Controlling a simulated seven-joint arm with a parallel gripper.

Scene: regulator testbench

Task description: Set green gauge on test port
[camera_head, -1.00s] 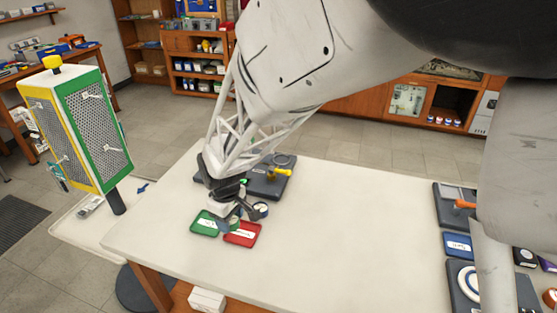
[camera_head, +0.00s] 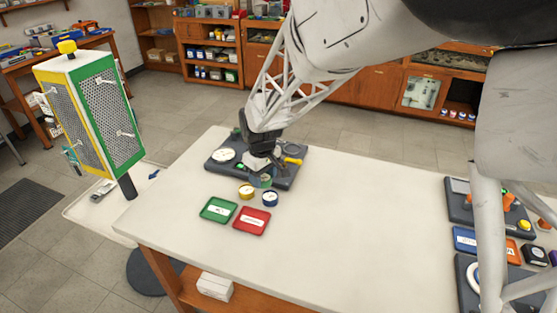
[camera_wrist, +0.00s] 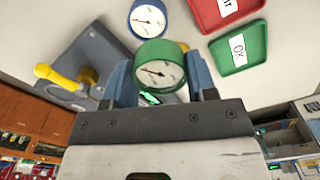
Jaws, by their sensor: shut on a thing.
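My gripper (camera_head: 264,172) is shut on the green gauge (camera_wrist: 158,52), a round green-bodied gauge with a white dial. In the wrist view the gauge sits between the two blue-grey fingers (camera_wrist: 160,72). In the head view the green gauge (camera_head: 265,182) shows just below the gripper, over the front part of the dark test stand (camera_head: 285,182). The stand has a yellow-handled valve (camera_head: 292,161), a white dial on its left and a small green light. I cannot make out the test port; the gripper and gauge cover part of the stand.
A yellow gauge (camera_head: 246,191) and a blue gauge (camera_head: 270,198) stand in front of the stand. Nearer are a green tray (camera_head: 205,214) and a red tray (camera_head: 248,230). The white table (camera_head: 340,215) is clear to the right, up to other devices at its right end.

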